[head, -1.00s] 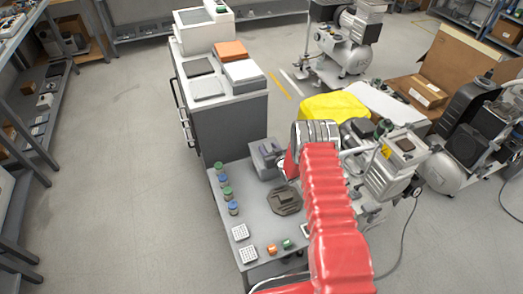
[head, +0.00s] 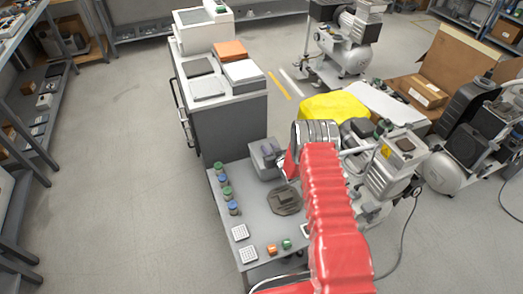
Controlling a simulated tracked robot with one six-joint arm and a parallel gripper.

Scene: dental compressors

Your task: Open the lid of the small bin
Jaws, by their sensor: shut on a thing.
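The small bin (head: 262,165) is a grey box at the back of the low grey bench top, by the tall cabinet. My red-sleeved arm reaches over the bench from the front right. My gripper (head: 281,164) is at the bin's right side and is shut on the bin near its upper edge. The arm's wrist partly hides the contact. I cannot tell clearly how far the lid is raised.
A dark octagonal part (head: 285,201) lies on the bench, with several small jars (head: 226,193) along the left edge. White gridded blocks (head: 240,232) and small orange and green pieces are in front. Compressors (head: 392,170) crowd the right. The floor at left is clear.

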